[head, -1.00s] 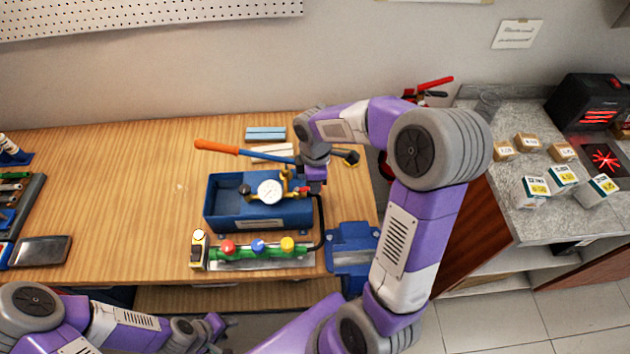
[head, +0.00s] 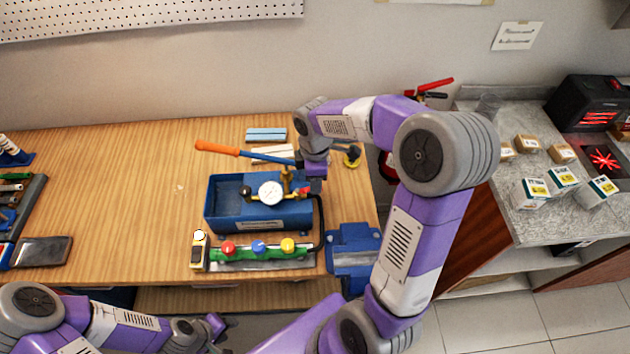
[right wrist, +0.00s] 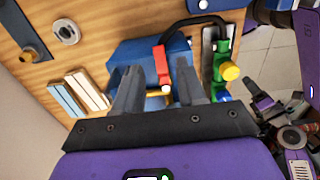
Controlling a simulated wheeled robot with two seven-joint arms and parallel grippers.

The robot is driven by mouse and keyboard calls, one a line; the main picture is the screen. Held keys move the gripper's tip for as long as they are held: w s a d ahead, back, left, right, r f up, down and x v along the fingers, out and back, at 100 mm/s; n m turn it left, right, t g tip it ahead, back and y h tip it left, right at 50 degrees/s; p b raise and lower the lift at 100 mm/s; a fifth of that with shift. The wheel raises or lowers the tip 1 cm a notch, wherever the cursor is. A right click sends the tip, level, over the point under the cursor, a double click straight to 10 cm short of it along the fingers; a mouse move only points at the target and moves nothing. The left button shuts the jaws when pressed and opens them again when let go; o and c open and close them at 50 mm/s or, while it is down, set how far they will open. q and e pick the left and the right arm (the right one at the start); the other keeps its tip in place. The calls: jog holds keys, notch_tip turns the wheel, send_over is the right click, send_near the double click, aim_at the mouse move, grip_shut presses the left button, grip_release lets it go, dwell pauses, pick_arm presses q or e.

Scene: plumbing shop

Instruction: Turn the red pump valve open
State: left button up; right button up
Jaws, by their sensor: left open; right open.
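The blue pump tank (head: 225,205) stands on the wooden bench, with a white round gauge (head: 270,192) on its front. The small red pump valve (head: 303,190) sits at the tank's right end, partly hidden under my right gripper (head: 313,186). In the right wrist view the red valve handle (right wrist: 161,64) shows between the two open fingers of the right gripper (right wrist: 160,80), closer to the right-hand half of the gap's far end; contact cannot be told. My left gripper (head: 217,328) is open and empty, low in front of the bench edge.
An orange-handled pump lever (head: 217,147) reaches left above the tank. A green manifold (head: 240,252) with red, blue and yellow knobs lies in front. A blue vise (head: 352,250) is at right. Blue and pale blocks (head: 266,134) lie behind. The bench's left middle is clear.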

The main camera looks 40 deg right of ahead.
jog(key=shift+r, duration=2.7)
